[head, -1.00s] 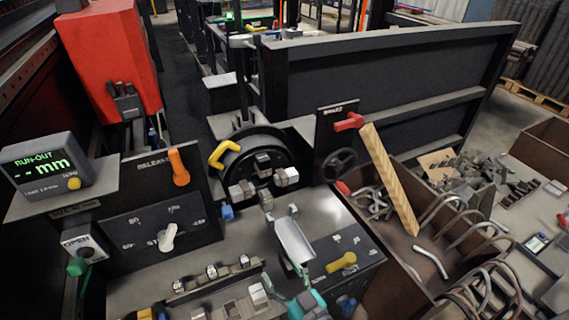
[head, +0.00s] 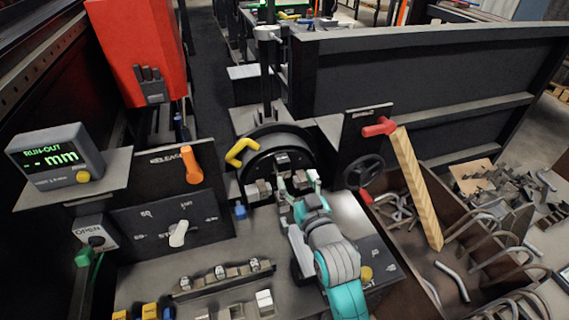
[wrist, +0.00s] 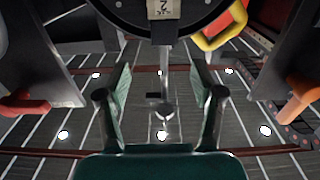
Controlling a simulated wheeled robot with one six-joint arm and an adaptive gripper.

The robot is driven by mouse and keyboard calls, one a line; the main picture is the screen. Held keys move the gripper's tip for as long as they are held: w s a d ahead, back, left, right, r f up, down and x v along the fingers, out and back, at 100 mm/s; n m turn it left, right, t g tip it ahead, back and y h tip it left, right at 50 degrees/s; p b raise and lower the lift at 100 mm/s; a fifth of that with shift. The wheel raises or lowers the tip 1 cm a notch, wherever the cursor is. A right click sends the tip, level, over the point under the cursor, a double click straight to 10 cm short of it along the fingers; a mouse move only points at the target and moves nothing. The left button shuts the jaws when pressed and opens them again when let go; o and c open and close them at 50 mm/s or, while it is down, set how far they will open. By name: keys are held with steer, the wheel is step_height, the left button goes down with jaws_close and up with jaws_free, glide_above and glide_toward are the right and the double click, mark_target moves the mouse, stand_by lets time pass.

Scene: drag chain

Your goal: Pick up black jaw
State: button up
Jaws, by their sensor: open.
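My gripper (head: 298,184) is open and empty in front of the round black chuck (head: 318,147) on the machine. In the wrist view its two green-padded fingers (wrist: 160,72) stand apart, with a grey rod (wrist: 165,60) showing between them. A pale block marked 2 (wrist: 163,9) sits on the chuck's dark disc at the top of that view. Grey blocks (head: 258,190) sit at the chuck's lower left, and a darker one (head: 283,160) is near its middle. I cannot tell which piece is the black jaw; my gripper partly hides the chuck.
A rack of jaws (head: 220,277) lies along the bench front. A yellow handle (head: 241,152) curves at the chuck's left, and an orange release lever (head: 191,164) stands farther left. A red-handled brake lever (head: 379,127), black handwheel (head: 363,171) and wooden bar (head: 415,188) are right.

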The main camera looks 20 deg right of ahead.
mark_target(284, 163)
steer(key=shift+w+a+f, duration=0.1)
steer(key=shift+w+a, duration=0.05)
steer(key=shift+w, duration=2.3)
steer(key=shift+w+a, duration=0.15)
steer(key=shift+w, duration=2.25)
jaws_close()
